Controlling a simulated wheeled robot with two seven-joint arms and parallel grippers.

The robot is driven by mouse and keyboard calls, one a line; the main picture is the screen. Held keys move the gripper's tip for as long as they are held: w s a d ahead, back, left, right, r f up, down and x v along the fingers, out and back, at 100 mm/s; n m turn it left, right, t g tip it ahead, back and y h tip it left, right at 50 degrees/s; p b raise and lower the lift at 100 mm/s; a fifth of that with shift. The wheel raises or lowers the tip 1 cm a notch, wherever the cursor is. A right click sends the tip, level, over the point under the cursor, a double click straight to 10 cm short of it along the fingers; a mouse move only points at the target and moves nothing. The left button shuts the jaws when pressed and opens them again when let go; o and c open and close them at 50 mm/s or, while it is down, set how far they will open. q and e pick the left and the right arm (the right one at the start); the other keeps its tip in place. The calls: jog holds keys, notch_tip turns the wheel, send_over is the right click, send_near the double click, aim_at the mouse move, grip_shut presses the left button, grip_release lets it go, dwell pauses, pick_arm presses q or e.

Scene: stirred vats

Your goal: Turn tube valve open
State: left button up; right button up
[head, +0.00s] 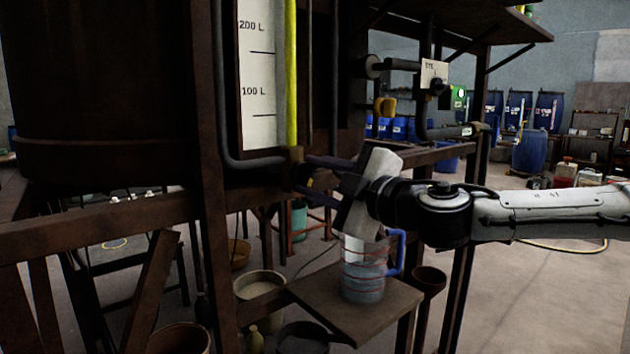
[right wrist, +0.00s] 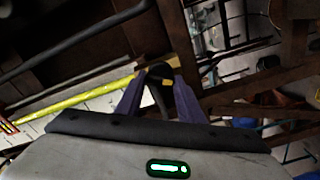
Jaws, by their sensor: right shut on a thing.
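The gauge tube (head: 291,75), bright yellow, runs upright beside the white scale marked 100 L and 200 L. At its foot in the head view is a small brownish valve fitting (head: 295,157). My right gripper (head: 306,172) reaches it from the right, with its purple fingers around the fitting. In the right wrist view the fingers (right wrist: 158,82) are shut on a small dark valve handle (right wrist: 157,72), close to the end of the yellow tube (right wrist: 85,103). The handle's exact angle is hard to make out. My left gripper is not in view.
A clear jug with a blue handle (head: 362,275) stands on a small wooden shelf (head: 385,314) below my right gripper. A rusty post (head: 215,200) and beam (head: 95,225) frame the left. Buckets (head: 260,287) stand below. The floor at right is mostly open.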

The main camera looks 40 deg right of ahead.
jog(key=n, duration=0.5)
jog(key=shift+f+n, duration=0.15)
jog(key=shift+n, duration=0.15)
dwell(0.4)
jog(key=o, duration=1.1)
jog(key=shift+c, duration=0.2)
jog(key=shift+s, duration=0.1)
